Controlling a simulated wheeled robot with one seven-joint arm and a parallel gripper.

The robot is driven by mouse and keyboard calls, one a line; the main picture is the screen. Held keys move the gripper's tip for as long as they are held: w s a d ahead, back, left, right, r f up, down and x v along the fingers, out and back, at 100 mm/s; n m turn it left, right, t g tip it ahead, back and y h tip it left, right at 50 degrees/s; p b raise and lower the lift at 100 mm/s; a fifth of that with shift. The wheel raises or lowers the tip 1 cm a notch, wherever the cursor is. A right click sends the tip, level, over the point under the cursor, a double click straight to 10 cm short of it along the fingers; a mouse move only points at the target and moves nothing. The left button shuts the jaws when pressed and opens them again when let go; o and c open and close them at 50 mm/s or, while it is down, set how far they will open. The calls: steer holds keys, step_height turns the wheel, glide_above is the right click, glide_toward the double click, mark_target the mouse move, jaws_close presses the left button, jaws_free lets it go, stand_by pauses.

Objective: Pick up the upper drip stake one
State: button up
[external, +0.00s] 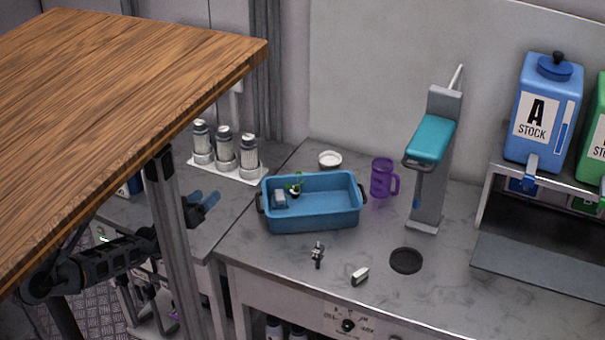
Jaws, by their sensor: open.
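A small dark piece with a pale metal top (317,254) stands on the grey counter in front of the blue tub; it looks like a drip stake, but it is too small to be sure. A second small piece, pale with a dark edge (360,276), lies lower and to its right. My gripper (208,200) is at the left, over the side counter, well apart from both pieces. Its blue fingers point right toward the tub. They are open, with nothing seen between them. A table post hides part of my arm.
The blue tub (312,217) holds a small plant and a grey block. Behind it are a white dish (330,159) and a purple mug (382,178). Several shakers (224,147) stand at the back left. A teal-armed dispenser (430,142) stands right. A wooden tabletop (120,110) overhangs my arm.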

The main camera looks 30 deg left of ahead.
steer(key=w+d+n+t+b, duration=0.2)
steer(key=w+d+n+t, duration=0.1)
steer(key=d+n, duration=0.25)
steer(key=n+g+y+b, duration=0.15)
steer(key=n+b, duration=0.45)
steer(key=n, duration=1.9)
glide_toward(320, 246)
steer(key=shift+g, duration=0.25)
steer(key=w+a, duration=0.2)
steer(key=a, duration=0.1)
steer(key=shift+w+a+r, duration=0.1)
steer(key=shift+a+r, duration=0.1)
steer(key=d, duration=0.1)
steer(key=d+n, duration=0.1)
steer(key=shift+w+d+f+n+b, duration=0.1)
steer(key=shift+w+d+n+b, duration=0.15)
steer(key=shift+w+d+b, duration=0.1)
steer(key=shift+w+d, duration=0.2)
steer(key=shift+d, duration=0.25)
steer(key=shift+n, duration=0.3)
steer(key=w, duration=0.2)
steer(key=w+p, duration=0.1)
steer(key=w, duration=0.1)
steer(key=w+p, duration=0.1)
steer(key=w, duration=0.1)
steer(key=shift+w+r, duration=0.35)
steer(key=shift+w, duration=0.05)
steer(key=shift+w+f, duration=0.1)
steer(key=shift+w, duration=0.4)
